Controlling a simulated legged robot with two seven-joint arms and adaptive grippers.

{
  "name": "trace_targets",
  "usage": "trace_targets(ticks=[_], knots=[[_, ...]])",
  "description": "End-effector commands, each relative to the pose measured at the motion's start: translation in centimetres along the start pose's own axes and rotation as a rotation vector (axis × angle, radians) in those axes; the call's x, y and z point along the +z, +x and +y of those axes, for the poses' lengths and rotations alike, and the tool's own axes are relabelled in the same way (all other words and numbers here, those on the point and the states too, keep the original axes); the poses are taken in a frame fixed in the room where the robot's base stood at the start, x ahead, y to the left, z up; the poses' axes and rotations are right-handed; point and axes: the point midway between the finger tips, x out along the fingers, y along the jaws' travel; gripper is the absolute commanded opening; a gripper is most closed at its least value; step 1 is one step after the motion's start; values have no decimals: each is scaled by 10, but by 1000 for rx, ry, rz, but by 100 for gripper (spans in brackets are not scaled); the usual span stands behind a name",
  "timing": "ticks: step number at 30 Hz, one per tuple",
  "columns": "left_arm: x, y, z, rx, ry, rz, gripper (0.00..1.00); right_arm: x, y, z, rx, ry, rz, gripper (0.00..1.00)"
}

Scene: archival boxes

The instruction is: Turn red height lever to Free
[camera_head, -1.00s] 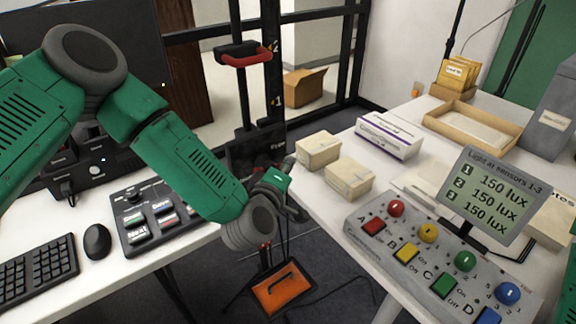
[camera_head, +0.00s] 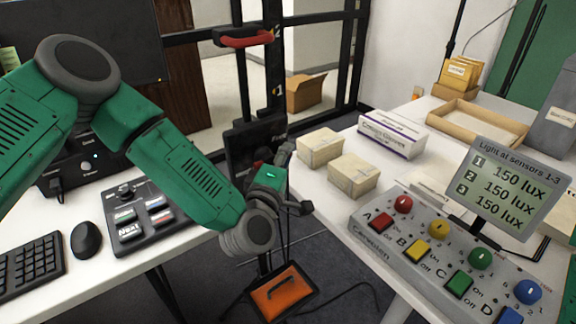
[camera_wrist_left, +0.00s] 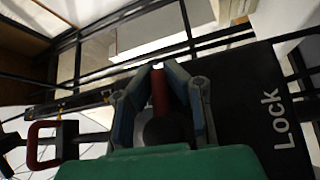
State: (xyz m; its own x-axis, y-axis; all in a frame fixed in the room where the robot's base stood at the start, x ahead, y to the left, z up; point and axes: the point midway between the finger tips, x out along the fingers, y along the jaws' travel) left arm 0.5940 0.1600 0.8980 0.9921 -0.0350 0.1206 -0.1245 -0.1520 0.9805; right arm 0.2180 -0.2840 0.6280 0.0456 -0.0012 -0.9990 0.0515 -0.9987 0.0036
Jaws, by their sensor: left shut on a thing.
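The red height lever (camera_wrist_left: 160,92) stands between the two fingers of my left gripper (camera_wrist_left: 165,72) in the left wrist view. The fingers are shut on it. A dark round knob or hub sits below the lever, close to my wrist. The black plate (camera_wrist_left: 250,105) beside it carries the word "Lock" to the right of the gripper. My right gripper is not in view.
A red-handled bar (camera_head: 245,37) juts from the column above the gripper. An orange pedal-like box (camera_head: 283,293) is on the floor below. A desk with a button panel (camera_head: 145,215) is left; a table with small boxes (camera_head: 353,175) and a switch console (camera_head: 375,240) is right.

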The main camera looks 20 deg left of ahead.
Motion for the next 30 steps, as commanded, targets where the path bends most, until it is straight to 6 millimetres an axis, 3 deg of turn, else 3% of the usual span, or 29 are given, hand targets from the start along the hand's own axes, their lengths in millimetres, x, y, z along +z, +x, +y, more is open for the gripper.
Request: trace_targets(ticks=[9, 12, 23, 30], knots=[[-1, -2, -2, 0, -4, 4, 0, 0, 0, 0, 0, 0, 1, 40], [-1, -2, -2, 0, -4, 3, 33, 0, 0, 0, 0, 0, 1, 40], [2, -3, -1, 1, -3, -1, 33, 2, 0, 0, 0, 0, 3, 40], [2, -40, -3, -2, -5, -3, 33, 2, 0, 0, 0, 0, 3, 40]])
